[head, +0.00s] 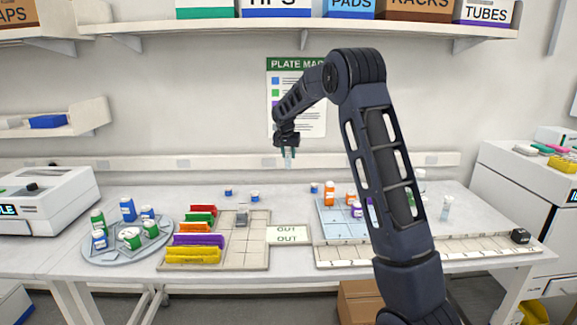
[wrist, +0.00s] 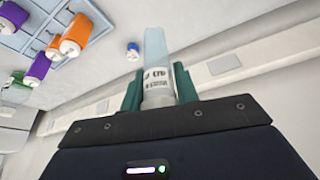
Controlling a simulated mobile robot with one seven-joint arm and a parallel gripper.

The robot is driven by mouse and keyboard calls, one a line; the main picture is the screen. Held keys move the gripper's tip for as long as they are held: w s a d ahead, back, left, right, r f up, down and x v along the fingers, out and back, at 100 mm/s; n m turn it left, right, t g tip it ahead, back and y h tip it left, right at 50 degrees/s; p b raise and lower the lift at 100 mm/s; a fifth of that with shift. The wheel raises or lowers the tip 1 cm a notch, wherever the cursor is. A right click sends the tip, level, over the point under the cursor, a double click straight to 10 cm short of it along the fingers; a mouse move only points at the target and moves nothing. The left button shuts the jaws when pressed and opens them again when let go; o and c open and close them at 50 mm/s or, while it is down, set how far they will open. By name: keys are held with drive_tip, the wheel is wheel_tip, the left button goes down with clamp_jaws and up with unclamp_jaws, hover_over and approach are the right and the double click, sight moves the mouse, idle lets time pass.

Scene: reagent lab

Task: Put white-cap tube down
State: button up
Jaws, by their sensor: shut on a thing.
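My gripper (head: 287,148) is raised above the back of the bench, in front of the wall. It is shut on a tube (head: 289,160), which hangs below it, clear of the bench. In the wrist view, the green fingers of my gripper (wrist: 157,82) stand either side of the tube (wrist: 154,50). It has a pale translucent blue body and a white printed label between the fingers.
A pale blue rack (head: 331,228) with orange- and purple-marked tubes stands right, partly behind my arm. Left are a gridded tray (head: 258,219) with coloured racks, a card (head: 288,236) marked OUT, and a round tray (head: 101,256) of bottles.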

drive_tip(key=shift+r, duration=0.8)
drive_tip(key=w+d+m+g+h, duration=0.2)
drive_tip(key=d+m, duration=0.7)
drive_tip(key=d, duration=3.2)
drive_tip(key=s+d+m+g, duration=0.1)
drive_tip(key=s+d+m, duration=0.2)
drive_tip(key=s+d, duration=0.7)
drive_tip(key=s+d+m+g+h, duration=0.1)
drive_tip(key=s+d+m, duration=0.25)
drive_tip(key=d, duration=1.15)
drive_tip(key=s+d+m+g, duration=0.2)
drive_tip(key=s+d, duration=0.6)
drive_tip(key=d, duration=0.5)
drive_tip(key=f, duration=1.9)
drive_tip(key=shift+w+a+f, duration=0.2)
drive_tip(key=shift+w+f, duration=0.1)
drive_tip(key=shift+f, duration=0.1)
drive_tip(key=shift+f, duration=0.15)
drive_tip(key=o, duration=0.9)
drive_tip(key=shift+o, duration=0.2)
